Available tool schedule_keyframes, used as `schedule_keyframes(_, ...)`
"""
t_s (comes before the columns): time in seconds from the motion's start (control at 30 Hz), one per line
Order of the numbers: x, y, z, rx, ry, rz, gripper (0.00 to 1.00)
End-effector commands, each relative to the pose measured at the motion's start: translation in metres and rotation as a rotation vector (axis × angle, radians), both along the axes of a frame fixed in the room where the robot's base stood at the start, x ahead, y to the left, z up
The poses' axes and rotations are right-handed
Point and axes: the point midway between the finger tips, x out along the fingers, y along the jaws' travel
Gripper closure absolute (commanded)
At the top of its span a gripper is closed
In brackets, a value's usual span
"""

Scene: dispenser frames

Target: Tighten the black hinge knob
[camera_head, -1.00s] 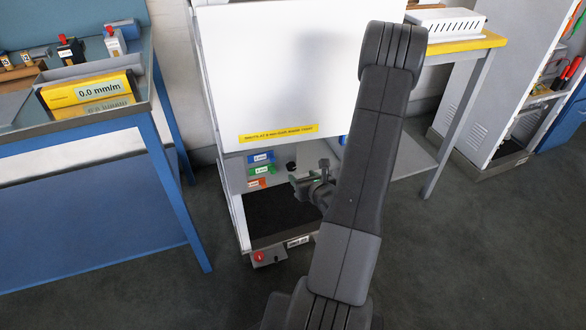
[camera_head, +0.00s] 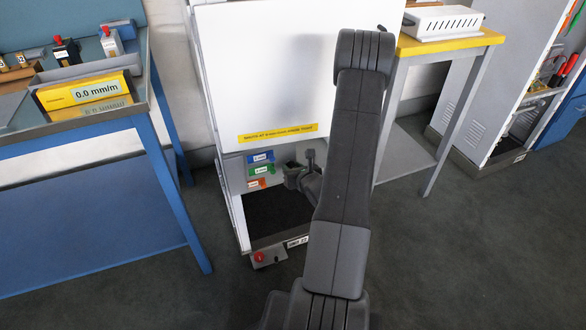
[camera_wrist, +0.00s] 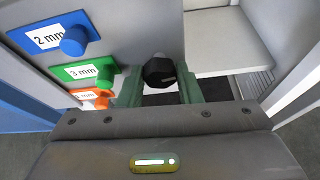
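The black hinge knob (camera_wrist: 158,72) shows in the wrist view on the grey front of the white dispenser cabinet (camera_head: 270,75). My gripper (camera_wrist: 159,90) has its two green fingers apart, one on each side of the knob. The gap looks only slightly wider than the knob, and I cannot tell whether either finger touches it. In the head view my gripper (camera_head: 291,172) is at the cabinet's lower front panel and hides the knob.
Blue (camera_wrist: 73,41), green (camera_wrist: 105,76) and orange (camera_wrist: 100,102) labelled knobs sit close left of my gripper. A dark open bay (camera_head: 275,215) lies below. A blue bench (camera_head: 150,115) stands left, a yellow-topped table (camera_head: 450,42) right.

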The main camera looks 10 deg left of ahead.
Motion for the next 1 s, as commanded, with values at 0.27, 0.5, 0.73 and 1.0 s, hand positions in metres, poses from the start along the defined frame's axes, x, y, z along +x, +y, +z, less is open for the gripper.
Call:
schedule_keyframes(0.27, 0.0, -0.0003, 0.0003, 0.012, 0.008, 0.001, 0.91)
schedule_keyframes(0.5, 0.0008, -0.0013, 0.0005, 0.092, 0.062, 0.001, 0.91)
schedule_keyframes(0.73, 0.0014, -0.0023, 0.0002, 0.246, 0.166, 0.0, 0.91)
schedule_keyframes(1.0, 0.0022, -0.0035, -0.0011, 0.459, 0.311, 0.001, 0.91)
